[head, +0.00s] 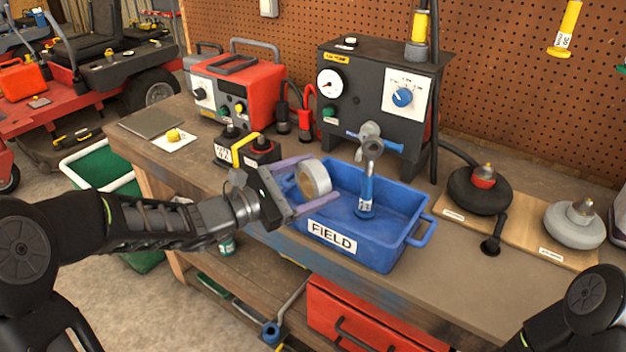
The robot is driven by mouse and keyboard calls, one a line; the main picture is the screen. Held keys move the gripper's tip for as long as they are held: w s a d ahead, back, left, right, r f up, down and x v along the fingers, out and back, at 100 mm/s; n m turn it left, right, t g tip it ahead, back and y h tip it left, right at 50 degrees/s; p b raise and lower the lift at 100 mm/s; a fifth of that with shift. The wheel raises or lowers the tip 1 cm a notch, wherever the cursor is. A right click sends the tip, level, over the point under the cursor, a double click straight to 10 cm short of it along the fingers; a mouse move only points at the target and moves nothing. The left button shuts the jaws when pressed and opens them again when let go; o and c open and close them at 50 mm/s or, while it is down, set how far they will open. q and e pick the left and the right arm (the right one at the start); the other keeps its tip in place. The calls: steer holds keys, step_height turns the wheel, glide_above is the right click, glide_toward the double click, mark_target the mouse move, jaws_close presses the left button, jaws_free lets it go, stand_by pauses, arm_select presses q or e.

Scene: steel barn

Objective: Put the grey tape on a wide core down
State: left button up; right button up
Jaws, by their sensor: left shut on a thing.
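The grey tape on a wide core (316,178) is a roll with a tan core, seen in the head view at the left end of the blue bin. My left gripper (306,187) is shut on the tape, with one purple finger behind it and one in front. The blue bin (383,252), labelled FIELD, stands on the workbench. The tape is over or just inside its left part; I cannot tell whether it touches the bin. My right arm shows at the lower right corner, but its gripper is out of view.
A battery (258,152) is left of the bin, with a red charger (238,90) and a dark pump unit (375,100) behind. A wooden board (520,233) with round parts lies right. Bench front right of the bin is clear.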

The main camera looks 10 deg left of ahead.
arm_select(q)
steer(key=shift+f, duration=0.2)
steer(key=o, duration=1.2)
steer(key=shift+r, duration=0.15)
steer(key=shift+r, duration=0.2)
steer(key=shift+r+p, duration=0.4)
steer(key=shift+p, duration=0.3)
steer(key=b+v, duration=0.1)
steer(key=v, duration=1.1)
